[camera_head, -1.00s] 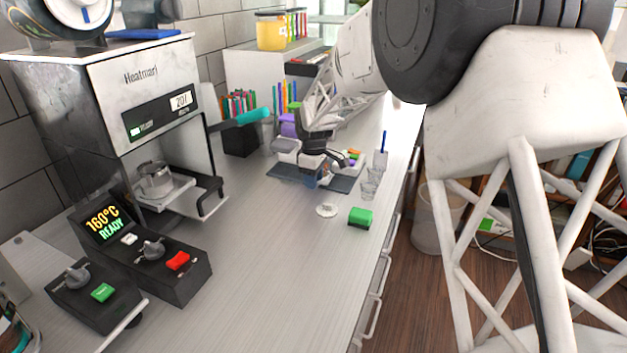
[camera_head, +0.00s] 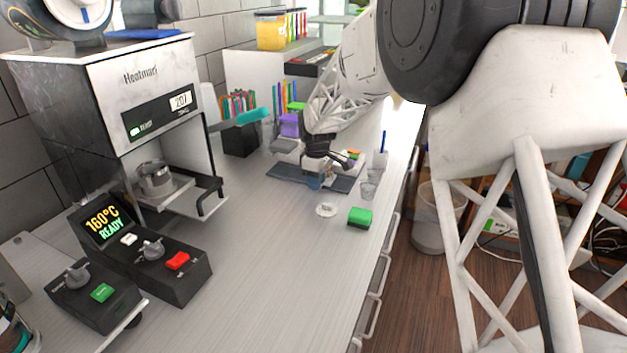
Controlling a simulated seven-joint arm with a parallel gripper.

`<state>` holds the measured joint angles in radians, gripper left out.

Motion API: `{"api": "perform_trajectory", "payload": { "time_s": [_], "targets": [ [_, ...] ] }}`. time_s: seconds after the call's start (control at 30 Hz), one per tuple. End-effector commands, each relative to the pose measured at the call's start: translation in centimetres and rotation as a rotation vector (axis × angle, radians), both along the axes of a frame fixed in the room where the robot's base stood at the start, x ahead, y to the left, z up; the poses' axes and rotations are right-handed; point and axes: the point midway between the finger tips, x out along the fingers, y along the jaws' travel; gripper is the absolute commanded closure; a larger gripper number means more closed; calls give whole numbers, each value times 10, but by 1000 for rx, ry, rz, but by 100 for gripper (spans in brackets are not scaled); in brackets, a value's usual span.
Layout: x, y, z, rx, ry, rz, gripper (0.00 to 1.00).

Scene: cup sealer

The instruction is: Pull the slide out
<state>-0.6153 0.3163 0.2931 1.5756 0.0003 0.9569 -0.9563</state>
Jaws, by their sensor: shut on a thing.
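The sealer (camera_head: 128,110), labelled "Heatmarl", stands at the left on the counter. Its slide (camera_head: 181,197) is a pale metal tray low in the machine's opening, with a black looped handle (camera_head: 212,197) at its right front. A metal cup (camera_head: 157,180) sits on the slide. My gripper (camera_head: 316,173) is far from the slide, back and to its right, low over a dark mat. My fingers are partly hidden.
Control boxes with knobs and red and green buttons (camera_head: 178,260) stand in front of the sealer. A green block (camera_head: 360,217), a white disc (camera_head: 326,210) and clear cups (camera_head: 370,187) lie near the right edge. The middle counter is clear.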

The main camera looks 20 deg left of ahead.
Motion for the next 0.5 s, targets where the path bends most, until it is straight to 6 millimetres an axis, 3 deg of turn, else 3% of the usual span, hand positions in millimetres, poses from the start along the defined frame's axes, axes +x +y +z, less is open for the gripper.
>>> {"api": "perform_trajectory", "payload": {
  "time_s": [0.2, 0.5],
  "targets": [
    [0, -30, 0, -1, 0, -2, 100],
    [0, -36, 0, -1, 0, -1, 100]
  ]
}}
